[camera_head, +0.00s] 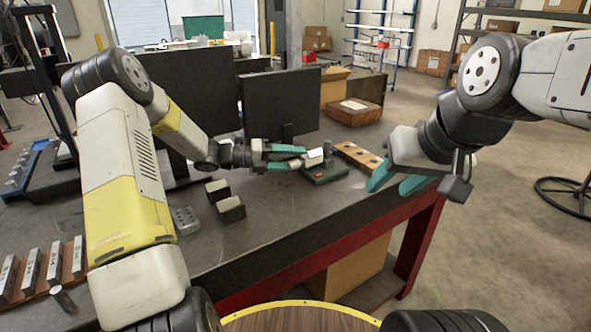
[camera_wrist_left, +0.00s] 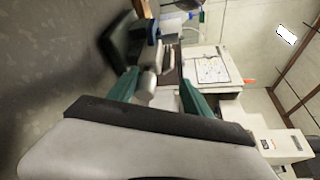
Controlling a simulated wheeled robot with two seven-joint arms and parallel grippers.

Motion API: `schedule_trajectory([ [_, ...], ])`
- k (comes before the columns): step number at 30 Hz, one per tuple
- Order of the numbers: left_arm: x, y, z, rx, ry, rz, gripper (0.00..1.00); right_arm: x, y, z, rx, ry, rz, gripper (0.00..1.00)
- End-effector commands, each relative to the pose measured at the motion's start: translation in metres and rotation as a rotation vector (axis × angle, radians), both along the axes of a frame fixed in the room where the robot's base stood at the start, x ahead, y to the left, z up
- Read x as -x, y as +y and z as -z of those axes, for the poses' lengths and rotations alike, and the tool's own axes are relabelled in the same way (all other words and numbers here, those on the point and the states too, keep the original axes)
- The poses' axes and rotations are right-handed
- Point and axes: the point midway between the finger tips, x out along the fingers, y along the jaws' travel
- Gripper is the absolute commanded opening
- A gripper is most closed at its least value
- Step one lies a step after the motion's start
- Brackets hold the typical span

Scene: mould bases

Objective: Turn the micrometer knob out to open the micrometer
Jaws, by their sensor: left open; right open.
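The micrometer (camera_head: 314,158) is a silver instrument on a dark green base (camera_head: 326,172) near the table's right end. My left gripper (camera_head: 298,157) comes in from the left, its teal fingers open and pointing at the micrometer's left side. In the left wrist view the silver knob (camera_wrist_left: 147,86) shows between the two open fingers of my left gripper (camera_wrist_left: 160,90). I cannot tell whether either finger touches it. My right gripper (camera_head: 396,184) is open and empty, held in front of the table's right edge, apart from the micrometer.
A wooden block with holes (camera_head: 360,157) lies right of the micrometer base. Dark monitors (camera_head: 283,100) stand behind. Small dark blocks (camera_head: 231,210) and a grey piece with holes (camera_head: 185,220) lie nearer. The table's front middle is clear.

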Motion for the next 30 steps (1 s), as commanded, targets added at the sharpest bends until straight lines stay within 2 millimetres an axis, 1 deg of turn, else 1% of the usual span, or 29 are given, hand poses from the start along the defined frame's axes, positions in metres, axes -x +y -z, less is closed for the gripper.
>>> schedule_trajectory([
  [1, 0.000, -0.001, -0.017, 0.004, -0.009, 0.003, 0.46, 0.000, 0.000, 0.000, 0.000, 0.000, 0.000, 0.46],
  [2, 0.007, -0.001, -0.017, 0.006, -0.004, 0.003, 0.46, 0.000, 0.000, 0.000, 0.000, 0.000, 0.000, 0.46],
  [3, 0.019, -0.002, -0.017, 0.007, -0.002, 0.005, 0.46, 0.000, 0.000, 0.000, 0.000, 0.000, 0.000, 0.46],
  [4, 0.027, -0.003, -0.018, 0.008, -0.001, 0.006, 0.50, 0.000, 0.000, 0.000, 0.000, 0.000, 0.000, 0.46],
  [5, 0.035, -0.004, -0.019, 0.009, -0.002, 0.007, 0.57, 0.000, 0.000, 0.000, 0.000, 0.000, 0.000, 0.46],
  [6, 0.045, -0.005, -0.021, 0.010, -0.002, 0.007, 0.68, 0.000, 0.000, 0.000, 0.000, 0.000, 0.000, 0.46],
  [7, 0.052, -0.005, -0.021, 0.010, -0.004, 0.007, 0.67, 0.000, 0.000, 0.000, 0.000, 0.000, 0.000, 0.46],
  [8, 0.060, -0.006, -0.022, 0.009, -0.003, 0.006, 0.51, 0.000, 0.000, 0.000, 0.000, 0.001, 0.000, 0.46],
  [9, 0.070, -0.006, -0.023, 0.008, -0.004, 0.007, 0.46, 0.000, 0.000, 0.000, 0.000, 0.000, 0.000, 0.46],
  [15, 0.116, -0.009, -0.026, 0.006, -0.003, 0.004, 0.46, 0.000, 0.000, 0.000, 0.000, 0.000, 0.000, 0.46],
  [18, 0.135, -0.011, -0.027, 0.006, -0.002, 0.003, 0.46, 0.000, 0.000, 0.000, 0.000, 0.000, 0.000, 0.46],
  [21, 0.148, -0.011, -0.028, 0.006, -0.003, 0.003, 0.46, 0.000, 0.000, 0.000, 0.000, 0.000, 0.000, 0.46],
  [25, 0.157, -0.012, -0.029, 0.006, -0.004, 0.003, 0.46, 0.000, 0.000, 0.000, 0.000, 0.000, 0.000, 0.46],
  [30, 0.160, -0.012, -0.028, 0.006, -0.004, 0.003, 0.46, 0.000, 0.000, 0.000, 0.000, 0.000, 0.000, 0.46],
])
